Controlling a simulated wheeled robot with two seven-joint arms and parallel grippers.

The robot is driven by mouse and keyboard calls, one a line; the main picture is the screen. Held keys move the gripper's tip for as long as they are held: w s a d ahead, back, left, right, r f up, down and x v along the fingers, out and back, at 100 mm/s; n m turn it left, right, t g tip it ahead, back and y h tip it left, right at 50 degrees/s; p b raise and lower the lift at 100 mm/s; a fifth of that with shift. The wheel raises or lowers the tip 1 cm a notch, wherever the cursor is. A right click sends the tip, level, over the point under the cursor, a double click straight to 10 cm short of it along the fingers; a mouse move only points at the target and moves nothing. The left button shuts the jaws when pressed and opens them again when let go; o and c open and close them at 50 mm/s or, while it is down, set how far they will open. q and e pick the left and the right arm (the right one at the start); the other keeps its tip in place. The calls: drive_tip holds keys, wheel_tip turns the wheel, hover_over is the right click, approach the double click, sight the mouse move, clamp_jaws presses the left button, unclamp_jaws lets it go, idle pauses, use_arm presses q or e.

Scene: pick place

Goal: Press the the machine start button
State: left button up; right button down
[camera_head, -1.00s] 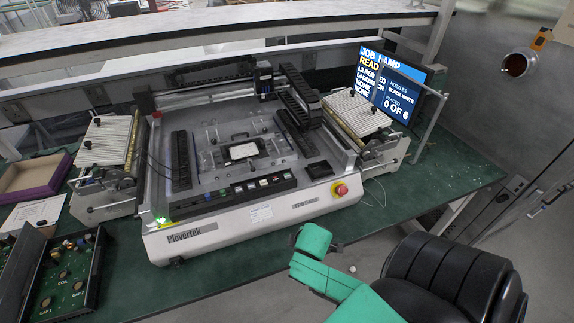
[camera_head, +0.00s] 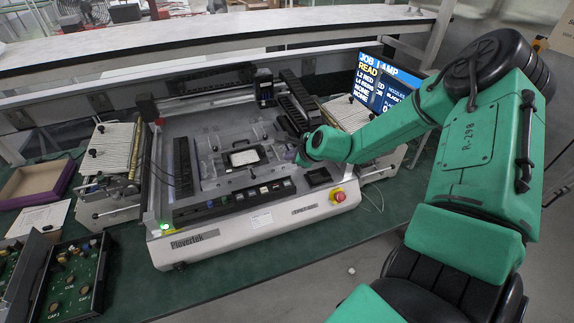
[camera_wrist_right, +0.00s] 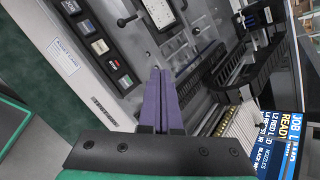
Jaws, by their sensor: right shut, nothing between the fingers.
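The machine (camera_head: 190,240), a white-and-grey bench unit marked Plovertek, stands on the green bench in the head view. A strip of square buttons (camera_head: 235,197) runs along its front top edge. My right gripper (camera_head: 298,157) is above the machine's right part, behind the strip. Its purple fingers (camera_wrist_right: 162,72) are shut and empty, apart from the buttons. My left gripper is not in view.
Feeder racks (camera_head: 112,150) flank the machine. A screen (camera_head: 385,80) stands behind, partly hidden by my arm.

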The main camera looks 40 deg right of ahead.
sight(290, 185)
wheel_tip(290, 185, down, 8)
drive_tip(key=b, duration=0.7)
drive_tip(key=shift+f, duration=0.1)
drive_tip(key=shift+f+b, duration=0.35)
drive_tip(key=shift+b, duration=0.1)
idle(1.2)
drive_tip(key=shift+f+b, duration=0.35)
drive_tip(key=shift+b, duration=0.1)
drive_tip(key=shift+f+b, duration=0.45)
idle(0.4)
drive_tip(key=shift+r, duration=0.1)
drive_tip(key=shift+r+p, duration=0.65)
drive_tip(key=shift+r, duration=0.1)
